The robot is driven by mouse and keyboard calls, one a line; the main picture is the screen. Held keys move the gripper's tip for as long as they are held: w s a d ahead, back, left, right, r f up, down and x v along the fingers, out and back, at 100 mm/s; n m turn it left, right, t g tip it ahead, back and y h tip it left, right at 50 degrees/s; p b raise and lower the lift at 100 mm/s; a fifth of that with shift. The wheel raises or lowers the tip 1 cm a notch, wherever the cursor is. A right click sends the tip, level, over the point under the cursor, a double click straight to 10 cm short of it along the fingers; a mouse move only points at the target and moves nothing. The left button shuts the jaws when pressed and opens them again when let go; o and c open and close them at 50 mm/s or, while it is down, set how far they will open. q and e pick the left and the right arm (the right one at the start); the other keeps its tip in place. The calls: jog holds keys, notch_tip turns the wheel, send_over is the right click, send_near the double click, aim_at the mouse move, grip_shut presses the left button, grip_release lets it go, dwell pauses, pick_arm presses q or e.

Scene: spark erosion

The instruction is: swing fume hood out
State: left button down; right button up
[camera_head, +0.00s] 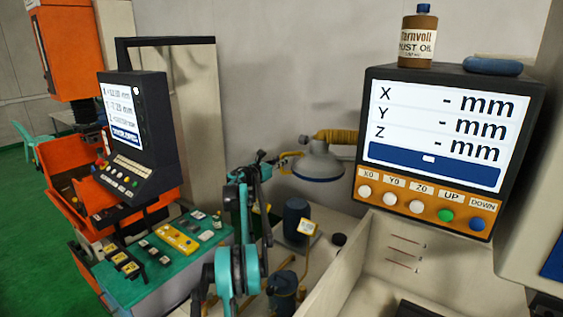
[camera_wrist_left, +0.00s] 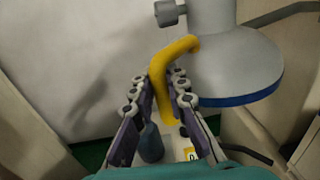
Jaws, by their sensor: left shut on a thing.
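The fume hood (camera_head: 318,166) is a grey cone with a blue lower rim, right of centre in the head view. It fills the upper right of the left wrist view (camera_wrist_left: 225,70). A bent yellow handle (camera_wrist_left: 178,50) comes off its side and runs down between my fingers. My left gripper (camera_head: 280,163) is shut on this handle, at the left side of the hood. The fingers partly hide the handle's lower part. In the head view the grip itself is small. My right gripper is not in view.
A yellow ribbed hose (camera_head: 337,137) runs from the hood behind a display box (camera_head: 440,150) on the right. A dark blue cylinder (camera_head: 296,218) stands below the hood.

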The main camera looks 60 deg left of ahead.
pick_arm(q)
jog(key=c, duration=1.5)
grip_release()
jog(key=shift+s+r, duration=0.1)
jog(key=v, duration=1.2)
